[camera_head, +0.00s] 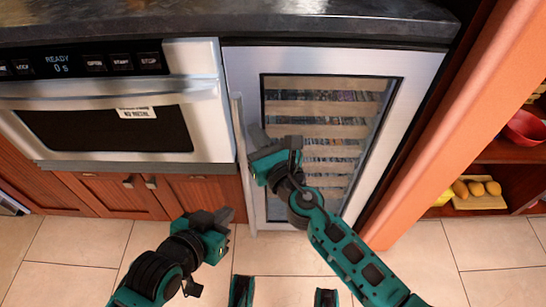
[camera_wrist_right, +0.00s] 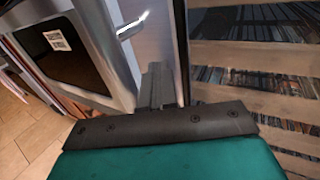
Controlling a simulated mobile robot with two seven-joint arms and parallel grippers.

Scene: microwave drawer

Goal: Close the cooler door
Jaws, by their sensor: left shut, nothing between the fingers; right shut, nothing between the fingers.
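The cooler door (camera_head: 390,130) has a steel frame around a dark glass pane, with a long vertical handle (camera_head: 241,150) at its left edge. It looks flush or nearly flush with the cabinet front; a small gap cannot be ruled out. Shelves and bottles show through the glass. My right gripper (camera_head: 256,137) is shut and empty, in front of the door's left side close to the handle; contact cannot be told. Its fingers (camera_wrist_right: 155,88) show beside the steel frame in the right wrist view. My left gripper (camera_head: 226,214) is shut and empty, lower, near the handle's bottom end.
A steel microwave drawer (camera_head: 115,110) with a bar handle is left of the cooler, above wooden cabinets (camera_head: 110,193). A dark countertop (camera_head: 230,20) runs above. An orange wooden post (camera_head: 450,130) and open shelves with a red bowl (camera_head: 525,127) are at right. Tiled floor (camera_head: 75,245) lies in front.

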